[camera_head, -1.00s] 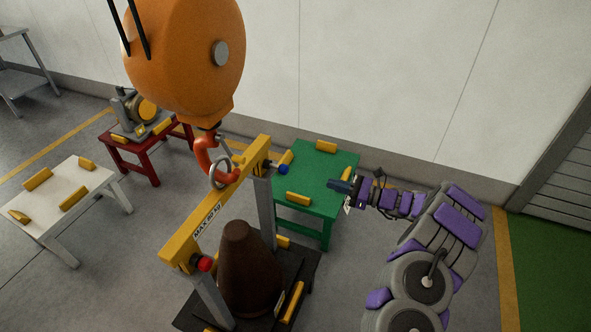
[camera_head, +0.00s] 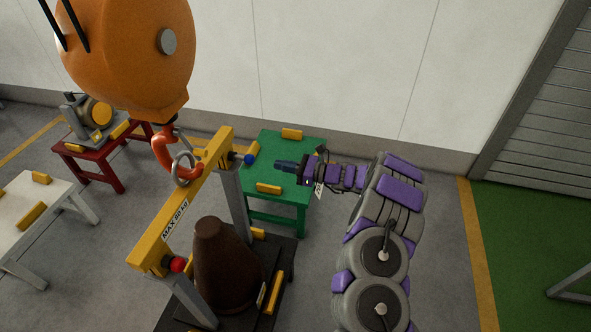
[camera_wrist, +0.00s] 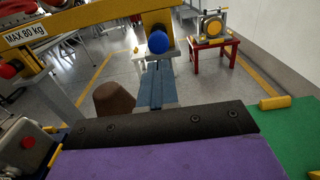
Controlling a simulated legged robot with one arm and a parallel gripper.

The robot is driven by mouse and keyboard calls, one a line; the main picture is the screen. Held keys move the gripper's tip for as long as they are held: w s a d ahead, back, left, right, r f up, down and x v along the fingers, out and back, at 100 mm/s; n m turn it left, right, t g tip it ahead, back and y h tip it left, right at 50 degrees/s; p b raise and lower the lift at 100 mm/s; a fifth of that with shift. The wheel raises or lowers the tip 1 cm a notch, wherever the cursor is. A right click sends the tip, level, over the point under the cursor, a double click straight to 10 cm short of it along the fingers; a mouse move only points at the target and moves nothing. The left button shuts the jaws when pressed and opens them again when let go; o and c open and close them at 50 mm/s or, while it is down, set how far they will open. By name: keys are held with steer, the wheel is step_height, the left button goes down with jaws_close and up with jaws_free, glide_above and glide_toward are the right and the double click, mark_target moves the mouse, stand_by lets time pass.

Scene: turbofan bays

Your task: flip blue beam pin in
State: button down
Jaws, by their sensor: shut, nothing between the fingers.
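The blue beam pin (camera_head: 249,159) is a round blue knob at the far end of the yellow beam (camera_head: 192,200). It also shows in the wrist view (camera_wrist: 158,42), just above the tip of my gripper. My gripper (camera_head: 282,166) is shut and empty, a short way right of the blue knob and pointing toward it, over the green table. In the wrist view its blue-grey fingers (camera_wrist: 156,86) lie together below the knob. I see a gap between fingers and knob in the head view. How deep the pin sits in the beam is not clear.
A red knob (camera_head: 178,265) is at the beam's near end. An orange hoist (camera_head: 130,50) with a hook and ring hangs over the beam. A brown cone (camera_head: 228,265) stands below. The green table (camera_head: 290,150) has yellow blocks; red and white tables stand left.

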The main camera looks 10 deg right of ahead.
mark_target(251, 160)
steer(key=b+x, duration=0.1)
steer(key=x, duration=0.6)
steer(key=shift+a, duration=0.1)
steer(key=shift+a, duration=0.35)
steer(key=b+x, duration=0.1)
steer(key=x, duration=0.2)
steer(key=shift+w+d+r, duration=0.1)
steer(key=shift+w+d, duration=0.1)
steer(key=shift+d, duration=0.05)
steer(key=shift+s+a, duration=0.1)
steer(key=shift+a, duration=0.15)
steer(key=p+v, duration=0.2)
steer(key=v, duration=1.1)
steer(key=shift+d+p, duration=0.35)
steer(key=shift+p, duration=0.05)
